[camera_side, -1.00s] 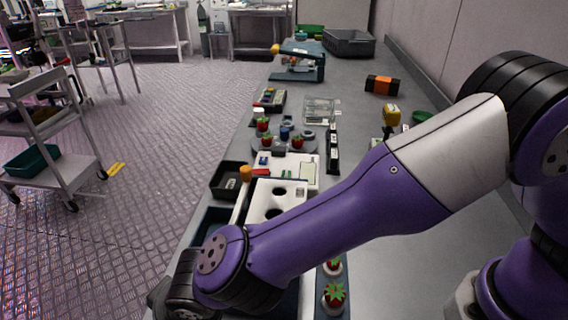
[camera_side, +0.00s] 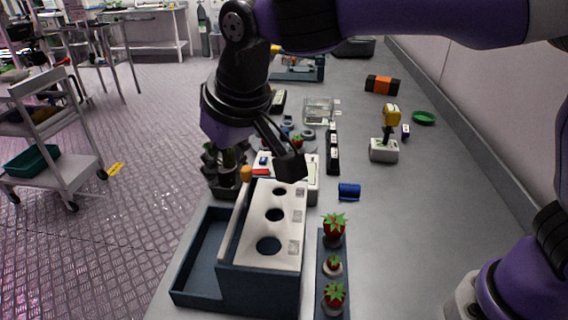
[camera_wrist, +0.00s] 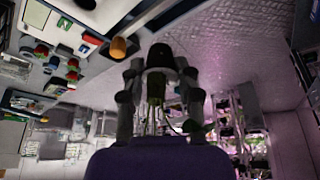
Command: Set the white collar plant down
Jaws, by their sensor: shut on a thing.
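The bench's right side is mostly clear.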

